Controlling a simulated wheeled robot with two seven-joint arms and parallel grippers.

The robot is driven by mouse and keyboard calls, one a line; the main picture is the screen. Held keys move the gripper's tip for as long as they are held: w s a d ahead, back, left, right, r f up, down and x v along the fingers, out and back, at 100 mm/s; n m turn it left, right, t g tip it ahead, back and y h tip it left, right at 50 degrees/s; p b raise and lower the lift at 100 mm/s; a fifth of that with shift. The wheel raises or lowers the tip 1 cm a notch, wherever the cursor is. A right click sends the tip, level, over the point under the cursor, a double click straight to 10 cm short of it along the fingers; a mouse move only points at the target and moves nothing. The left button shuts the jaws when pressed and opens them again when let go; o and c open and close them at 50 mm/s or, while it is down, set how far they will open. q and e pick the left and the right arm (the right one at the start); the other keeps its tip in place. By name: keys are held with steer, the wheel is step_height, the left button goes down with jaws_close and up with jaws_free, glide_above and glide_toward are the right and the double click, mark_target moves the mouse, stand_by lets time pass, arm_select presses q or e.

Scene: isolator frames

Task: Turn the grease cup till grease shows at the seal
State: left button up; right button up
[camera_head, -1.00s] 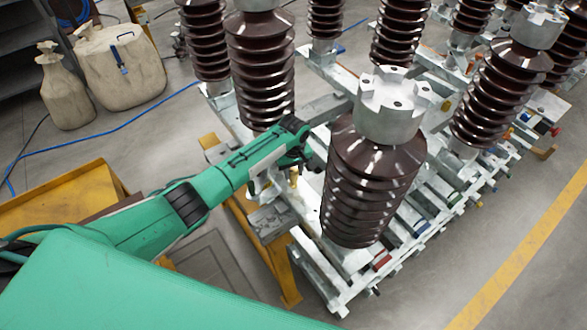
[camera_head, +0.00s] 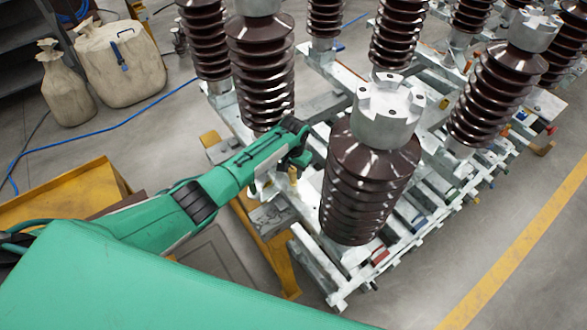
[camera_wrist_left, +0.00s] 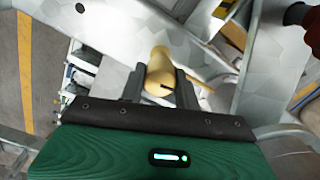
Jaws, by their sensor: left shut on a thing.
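In the left wrist view, the brass-yellow grease cup (camera_wrist_left: 160,76) stands between the dark fingers of my left gripper (camera_wrist_left: 160,88), which is shut on it. The cup has a rounded top and a dark slot on its near side. It also shows in the head view as a small brass piece (camera_head: 293,173) beside the end of my green left arm. The fingers are too small and covered to make out in the head view. I cannot make out the seal or any grease. My right gripper is not in view.
A large brown ribbed insulator (camera_head: 368,180) with a metal cap stands just right of my left arm. Several more stand behind on grey steel frames (camera_head: 335,298). A yellow stand (camera_head: 90,190) is at the left. Open floor (camera_head: 480,240) lies at the right.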

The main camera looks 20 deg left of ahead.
mark_target(294, 170)
arm_select(q)
steer(key=m, duration=0.5)
stand_by(0.5)
steer(key=o, duration=1)
steer(key=shift+c, duration=0.2)
step_height(294, 170, up, 14)
steer(key=b, duration=0.2)
steer(key=shift+b, duration=0.3)
steer(key=shift+f, duration=0.1)
